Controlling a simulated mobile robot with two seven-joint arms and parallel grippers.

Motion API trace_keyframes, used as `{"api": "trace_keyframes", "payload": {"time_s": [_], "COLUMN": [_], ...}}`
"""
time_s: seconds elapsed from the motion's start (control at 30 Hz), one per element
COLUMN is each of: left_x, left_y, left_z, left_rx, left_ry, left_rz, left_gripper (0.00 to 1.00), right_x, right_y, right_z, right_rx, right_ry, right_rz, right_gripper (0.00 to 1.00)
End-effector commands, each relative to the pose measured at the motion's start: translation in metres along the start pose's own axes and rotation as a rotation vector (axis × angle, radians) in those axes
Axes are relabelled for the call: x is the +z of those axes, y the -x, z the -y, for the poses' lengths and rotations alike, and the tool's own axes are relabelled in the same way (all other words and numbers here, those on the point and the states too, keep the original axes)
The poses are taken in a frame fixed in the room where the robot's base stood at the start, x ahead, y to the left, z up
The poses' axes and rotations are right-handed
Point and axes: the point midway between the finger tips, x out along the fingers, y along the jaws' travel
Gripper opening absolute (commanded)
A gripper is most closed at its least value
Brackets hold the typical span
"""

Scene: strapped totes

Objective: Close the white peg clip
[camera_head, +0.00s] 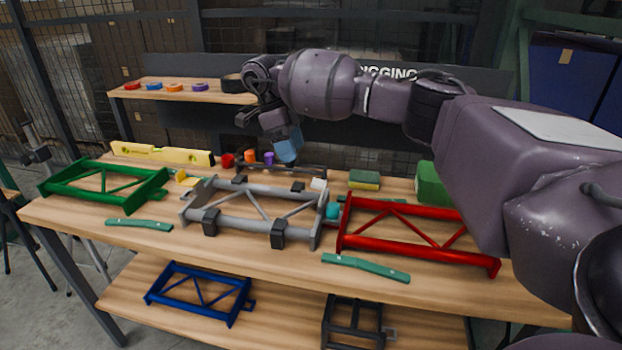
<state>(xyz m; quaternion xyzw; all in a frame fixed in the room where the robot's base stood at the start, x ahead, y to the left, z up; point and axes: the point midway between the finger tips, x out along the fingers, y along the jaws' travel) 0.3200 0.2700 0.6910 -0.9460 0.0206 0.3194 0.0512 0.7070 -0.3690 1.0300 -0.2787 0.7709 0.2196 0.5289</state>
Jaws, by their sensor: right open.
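A small white piece (318,184), which looks like the white peg clip, is at the far right corner of the grey truss frame (250,224) on the workbench. It is too small to tell whether it is open or shut. Dark clips (278,234) sit on the grey frame's rails. My right gripper (287,150) reaches in from the right and points down, open, above the back of the bench. It appears up and left of the white piece, apart from it. My left gripper is not in view.
A green frame (76,191) lies left and a red frame (420,213) right of the grey one. A yellow level (160,154), coloured cups (250,156) and a dark frame (310,171) are along the back. Green bars (365,267) lie near the front edge.

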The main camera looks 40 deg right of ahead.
Motion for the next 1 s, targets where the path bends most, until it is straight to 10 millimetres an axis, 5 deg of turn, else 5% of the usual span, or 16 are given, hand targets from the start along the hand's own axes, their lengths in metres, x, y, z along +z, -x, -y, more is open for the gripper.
{"api": "trace_keyframes", "payload": {"time_s": [0.23, 0.7, 1.0], "left_x": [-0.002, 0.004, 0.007], "left_y": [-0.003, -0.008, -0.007], "left_z": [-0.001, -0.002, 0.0], "left_rx": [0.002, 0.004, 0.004], "left_ry": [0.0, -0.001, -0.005], "left_rz": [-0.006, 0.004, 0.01], "left_gripper": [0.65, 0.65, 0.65], "right_x": [-0.014, -0.018, -0.018], "right_y": [0.005, -0.068, -0.092], "right_z": [0.012, 0.014, 0.015], "right_rx": [-0.034, -0.033, -0.035], "right_ry": [-0.033, -0.034, -0.033], "right_rz": [-0.047, -0.045, -0.042], "right_gripper": [0.6, 0.6, 0.6]}}
